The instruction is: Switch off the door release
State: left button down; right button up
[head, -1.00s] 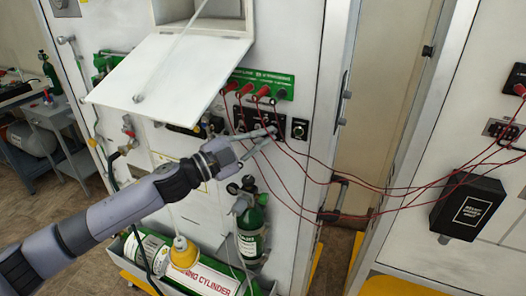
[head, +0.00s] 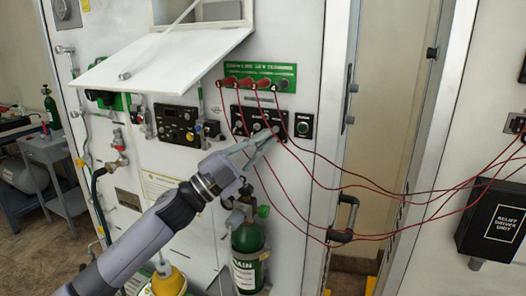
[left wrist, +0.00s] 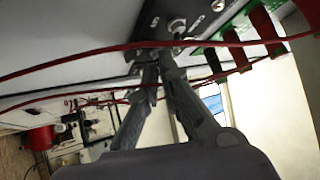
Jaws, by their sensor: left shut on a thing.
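A black switch panel (head: 246,111) with several toggles sits on the white trainer wall below a green strip with red plugs. Its labels are too small to read, so I cannot tell which toggle is the door release. My left gripper (head: 268,135) reaches the lower right of this panel, its fingers closed on a small toggle that they mostly hide. In the left wrist view the fingertips (left wrist: 158,55) meet at the black panel (left wrist: 160,14), with a silver toggle (left wrist: 177,25) just beyond them. My right gripper is not in view.
Thin red cables (head: 330,188) hang from the red plugs (head: 245,82) and pass close around my fingers. An open white lid (head: 165,55) juts out above left. A small black switch plate (head: 303,125) is just right. A green cylinder (head: 248,243) stands below.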

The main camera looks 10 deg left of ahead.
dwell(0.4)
pick_arm(q)
jog(key=c, duration=2.1)
grip_release()
jog(key=shift+o, duration=0.2)
jog(key=v, duration=1.2)
